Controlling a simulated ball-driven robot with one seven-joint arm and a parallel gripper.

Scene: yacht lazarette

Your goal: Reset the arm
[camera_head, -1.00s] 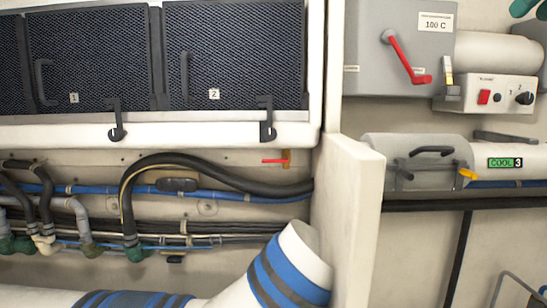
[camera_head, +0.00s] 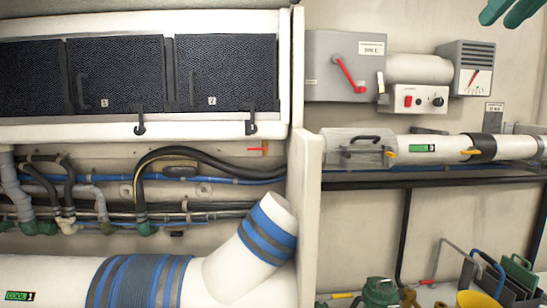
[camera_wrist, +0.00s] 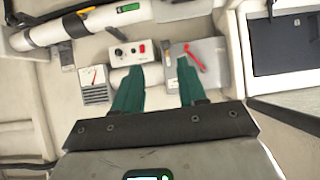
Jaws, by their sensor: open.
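My gripper shows in the wrist view (camera_wrist: 158,92), with two green fingers set apart and nothing between them. Beyond the fingers, in that view, are a grey box with a red lever (camera_wrist: 196,57) and a white control panel with a red switch (camera_wrist: 132,53). In the head view only green finger parts of my gripper (camera_head: 510,12) show at the top right corner, up against the plain wall. The rest of my arm is outside the head view.
A pale partition (camera_head: 305,210) splits the head view. Left are dark mesh panels (camera_head: 120,75), hoses and a large white pipe (camera_head: 60,275). Right are a grey lever box (camera_head: 345,65), a gauge box (camera_head: 465,68), a white pipe (camera_head: 440,149) and, below, a yellow container (camera_head: 478,299) with green items.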

